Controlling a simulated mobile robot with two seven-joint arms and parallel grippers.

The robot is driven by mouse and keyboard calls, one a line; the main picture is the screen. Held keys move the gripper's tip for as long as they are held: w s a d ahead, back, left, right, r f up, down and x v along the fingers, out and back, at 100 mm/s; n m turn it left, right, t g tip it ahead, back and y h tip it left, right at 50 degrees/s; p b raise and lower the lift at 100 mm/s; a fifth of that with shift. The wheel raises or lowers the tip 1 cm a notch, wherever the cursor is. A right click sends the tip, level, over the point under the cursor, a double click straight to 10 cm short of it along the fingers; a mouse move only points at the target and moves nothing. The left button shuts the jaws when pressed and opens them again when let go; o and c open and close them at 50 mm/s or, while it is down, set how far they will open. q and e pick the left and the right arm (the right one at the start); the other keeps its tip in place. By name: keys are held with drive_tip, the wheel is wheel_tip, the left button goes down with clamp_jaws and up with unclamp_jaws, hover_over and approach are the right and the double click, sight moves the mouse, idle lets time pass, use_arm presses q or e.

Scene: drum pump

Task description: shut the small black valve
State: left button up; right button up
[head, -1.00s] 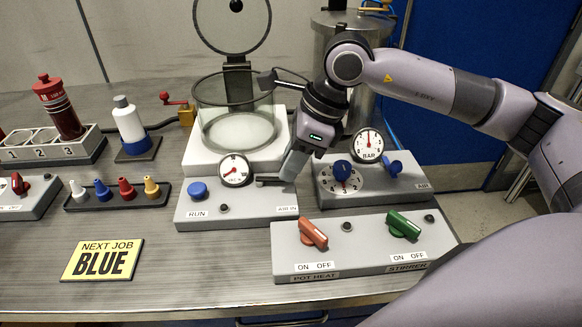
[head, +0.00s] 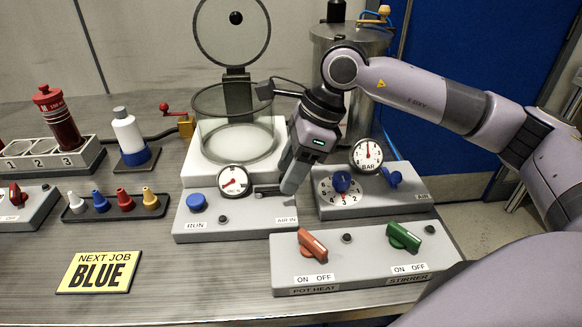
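The small black valve (head: 267,191) is a short dark lever lying roughly level at the right end of the grey RUN panel (head: 232,224), above the AIR IN label. My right gripper (head: 289,188) points down at the valve's right end, close against it in the picture. The fingers overlap in this view, so I cannot tell whether they are apart or whether they touch the lever. The fingers hide the valve's right end. My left gripper is not in view.
A round gauge (head: 233,180) and a blue RUN button (head: 196,202) are left of the valve. A panel with a blue knob (head: 341,181) and BAR gauge (head: 367,155) stands close on the right. The orange switch (head: 311,244) is in front.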

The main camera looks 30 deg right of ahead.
drive_tip(key=v, duration=0.7)
drive_tip(key=shift+r, duration=0.1)
idle(0.5)
